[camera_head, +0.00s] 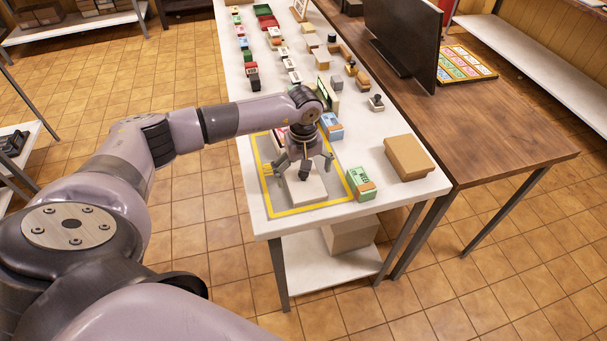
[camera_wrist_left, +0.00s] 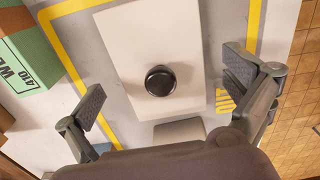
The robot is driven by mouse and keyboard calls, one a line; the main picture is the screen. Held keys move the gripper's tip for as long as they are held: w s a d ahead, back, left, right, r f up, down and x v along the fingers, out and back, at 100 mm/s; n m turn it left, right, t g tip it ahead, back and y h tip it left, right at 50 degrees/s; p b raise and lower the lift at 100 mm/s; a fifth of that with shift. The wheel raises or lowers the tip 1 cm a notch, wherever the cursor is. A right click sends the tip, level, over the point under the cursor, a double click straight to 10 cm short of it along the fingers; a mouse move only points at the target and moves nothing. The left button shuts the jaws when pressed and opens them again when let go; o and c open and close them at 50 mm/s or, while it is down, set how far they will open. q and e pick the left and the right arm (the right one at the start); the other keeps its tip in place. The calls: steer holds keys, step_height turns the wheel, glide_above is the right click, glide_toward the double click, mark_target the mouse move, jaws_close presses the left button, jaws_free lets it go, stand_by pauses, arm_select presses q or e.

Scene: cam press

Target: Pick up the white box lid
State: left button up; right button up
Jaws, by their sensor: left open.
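The white box lid (camera_head: 308,192) lies flat inside the yellow-bordered area at the near end of the white table. In the left wrist view the lid (camera_wrist_left: 150,30) shows as a white rectangle with a round black knob (camera_wrist_left: 160,81). My left gripper (camera_head: 303,167) is above the lid, pointing down and open. In the left wrist view its fingers (camera_wrist_left: 163,86) are spread to either side of the knob, apart from it. A small pale grey piece (camera_wrist_left: 180,131) shows near the knob; I cannot tell what it is. My right gripper is not in view.
A green box (camera_head: 361,184) stands just right of the lid, with a blue box (camera_head: 331,126) behind. A brown cardboard box (camera_head: 408,158) sits at the table's near right corner. Rows of small stamps and blocks fill the far table. A monitor (camera_head: 405,40) stands on the wooden table.

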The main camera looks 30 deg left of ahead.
arm_select(q)
steer(key=shift+f, duration=0.5)
steer(key=c, duration=1.2)
